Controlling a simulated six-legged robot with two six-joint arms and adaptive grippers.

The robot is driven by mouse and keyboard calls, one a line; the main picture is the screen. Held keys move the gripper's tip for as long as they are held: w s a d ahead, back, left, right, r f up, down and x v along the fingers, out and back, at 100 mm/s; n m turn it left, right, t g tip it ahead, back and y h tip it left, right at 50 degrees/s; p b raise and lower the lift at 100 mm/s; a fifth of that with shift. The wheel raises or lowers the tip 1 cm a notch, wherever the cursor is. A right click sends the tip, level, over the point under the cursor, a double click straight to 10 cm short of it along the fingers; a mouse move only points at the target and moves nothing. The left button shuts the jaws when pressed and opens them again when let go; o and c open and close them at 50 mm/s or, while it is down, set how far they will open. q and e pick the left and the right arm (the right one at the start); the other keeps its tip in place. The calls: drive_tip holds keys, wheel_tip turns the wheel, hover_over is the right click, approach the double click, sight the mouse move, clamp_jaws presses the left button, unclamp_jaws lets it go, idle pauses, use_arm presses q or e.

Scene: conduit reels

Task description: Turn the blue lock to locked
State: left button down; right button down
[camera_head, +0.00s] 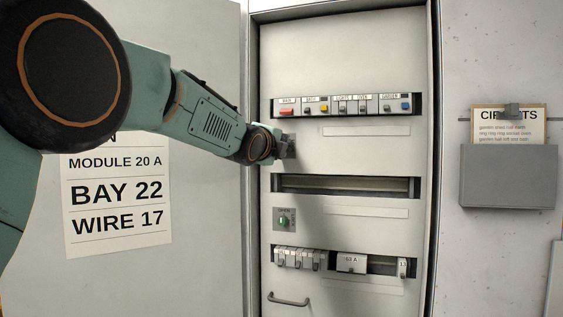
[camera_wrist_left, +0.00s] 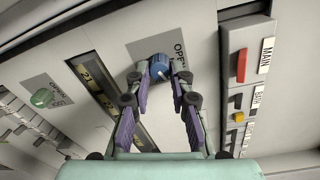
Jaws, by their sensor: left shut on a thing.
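The blue lock (camera_wrist_left: 159,67) is a round knob on a grey plate on the cabinet front, in the wrist view. Lettering that reads as OPEN stands to its right. A pale mark shows at the knob's lower right; I cannot tell exactly where it points. My left gripper (camera_wrist_left: 161,82) is shut on the blue lock, with one finger on each side of it. In the head view my left gripper (camera_head: 286,147) is at the left side of the panel, below the top switch row, and hides the lock. My right gripper is not in view.
A green knob (camera_head: 284,222) sits lower on the panel. A top row holds a red switch (camera_head: 287,111) and several others. An empty slot (camera_head: 345,185) and a lower breaker row (camera_head: 352,262) lie below. A handle (camera_head: 288,299) juts out at the bottom. A grey document holder (camera_head: 508,177) hangs at right.

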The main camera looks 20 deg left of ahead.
use_arm(q)
drive_tip(key=shift+a+r+m+b, duration=0.1)
drive_tip(key=shift+m+b, duration=1.45)
drive_tip(key=shift+m, duration=0.55)
drive_tip(key=shift+r, duration=0.2)
drive_tip(key=c, duration=1.6)
unclamp_jaws()
drive_tip(key=shift+c, duration=0.2)
drive_tip(key=o, duration=0.5)
drive_tip(key=shift+a+f, duration=0.15)
drive_tip(key=shift+f, duration=0.05)
drive_tip(key=shift+c, duration=0.2)
drive_tip(key=shift+d, duration=0.2)
drive_tip(key=shift+s, duration=0.15)
